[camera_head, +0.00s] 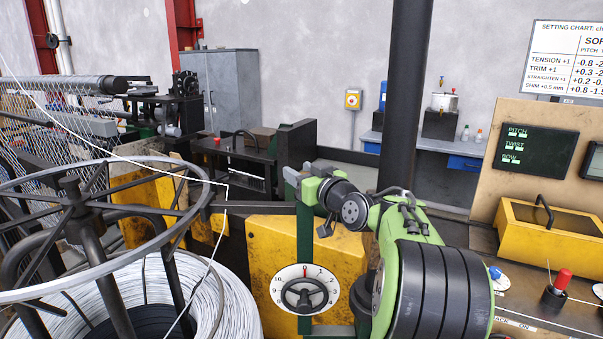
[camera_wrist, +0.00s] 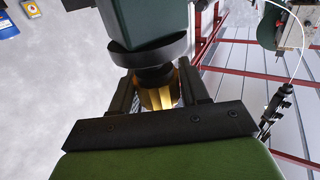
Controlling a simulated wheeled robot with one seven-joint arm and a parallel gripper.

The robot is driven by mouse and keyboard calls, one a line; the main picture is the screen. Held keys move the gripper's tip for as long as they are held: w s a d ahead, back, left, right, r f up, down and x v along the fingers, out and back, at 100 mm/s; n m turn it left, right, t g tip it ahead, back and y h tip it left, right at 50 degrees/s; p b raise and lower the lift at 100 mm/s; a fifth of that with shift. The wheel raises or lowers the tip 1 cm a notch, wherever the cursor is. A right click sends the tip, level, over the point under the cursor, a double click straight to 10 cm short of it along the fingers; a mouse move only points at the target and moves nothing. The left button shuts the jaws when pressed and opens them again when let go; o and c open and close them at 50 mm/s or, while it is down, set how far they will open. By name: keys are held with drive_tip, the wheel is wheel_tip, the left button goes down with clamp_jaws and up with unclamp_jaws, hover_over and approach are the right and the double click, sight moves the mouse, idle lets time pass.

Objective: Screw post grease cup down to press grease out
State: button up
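The brass grease cup (camera_wrist: 160,94), ribbed on its side, shows in the wrist view between the two dark fingers of my gripper (camera_wrist: 160,86). A dark round collar (camera_wrist: 150,54) and a dark green post block (camera_wrist: 147,20) lie beyond it. The fingers flank the cup closely, but I cannot tell whether they press on it. In the head view my green and black arm reaches to the top of the dark green post (camera_head: 304,235). The cup and the fingertips cannot be made out there.
A dial with a handwheel (camera_head: 304,290) sits low on the post, before a yellow machine panel (camera_head: 268,255). A yellow toolbox (camera_head: 545,235) and a red-topped lever (camera_head: 563,278) stand right.

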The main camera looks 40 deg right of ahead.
drive_tip(key=c, duration=0.6)
drive_tip(key=shift+o, duration=0.2)
drive_tip(key=shift+h, duration=0.4)
